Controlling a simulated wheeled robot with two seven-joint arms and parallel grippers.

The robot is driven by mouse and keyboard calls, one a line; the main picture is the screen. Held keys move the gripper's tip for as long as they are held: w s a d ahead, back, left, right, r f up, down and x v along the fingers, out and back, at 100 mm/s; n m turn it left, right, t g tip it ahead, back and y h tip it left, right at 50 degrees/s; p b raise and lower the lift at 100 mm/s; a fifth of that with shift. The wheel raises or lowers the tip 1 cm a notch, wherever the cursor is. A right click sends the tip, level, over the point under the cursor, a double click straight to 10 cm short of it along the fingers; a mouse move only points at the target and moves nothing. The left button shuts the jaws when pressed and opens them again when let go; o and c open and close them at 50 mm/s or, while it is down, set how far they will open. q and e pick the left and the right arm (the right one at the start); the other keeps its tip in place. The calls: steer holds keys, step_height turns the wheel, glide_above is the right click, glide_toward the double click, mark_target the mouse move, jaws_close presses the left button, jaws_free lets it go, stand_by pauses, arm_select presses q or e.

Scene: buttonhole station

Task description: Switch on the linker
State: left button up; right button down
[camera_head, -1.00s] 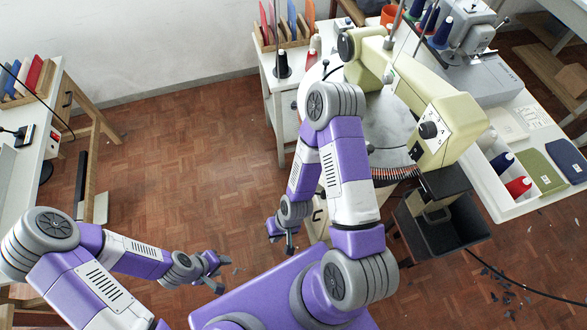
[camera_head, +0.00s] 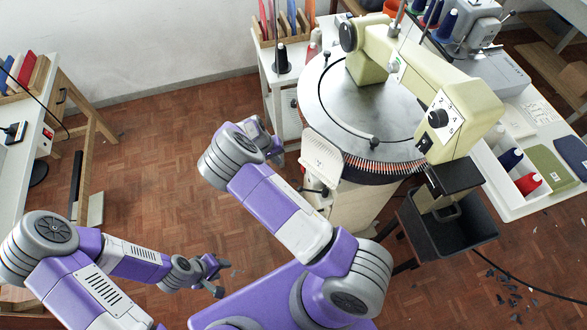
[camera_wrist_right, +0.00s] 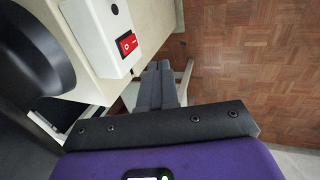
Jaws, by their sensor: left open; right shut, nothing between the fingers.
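The linker (camera_head: 445,105) is the cream machine with a round grey dial plate ringed by points, on the right half of the head view. In the right wrist view, a red rocker switch (camera_wrist_right: 127,43) sits on a white box (camera_wrist_right: 99,38) fixed to a cream body. Its on or off position is hard to tell. My right gripper (camera_wrist_right: 159,67) is shut and empty, its fingertips just below and right of the switch box, apart from the switch. In the head view its fingers are not clearly seen. My left gripper (camera_head: 218,277) is open and empty above the floor.
A black bin (camera_head: 445,235) stands under the linker's right side. A white table (camera_head: 510,195) with thread cones and cloths is at right. Another bench (camera_head: 25,165) is at far left. The floor between is open. Black scraps and a cable lie at lower right.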

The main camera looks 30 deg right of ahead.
steer(key=shift+f, duration=0.1)
arm_select(q)
steer(key=shift+f+b, duration=0.95)
steer(key=shift+b, duration=0.05)
arm_select(e)
steer(key=s+d+f, duration=0.1)
steer(key=d+f, duration=0.6)
steer(key=f, duration=0.2)
steer(key=shift+s+f, duration=0.35)
steer(key=shift+f, duration=0.05)
steer(key=shift+d, duration=0.1)
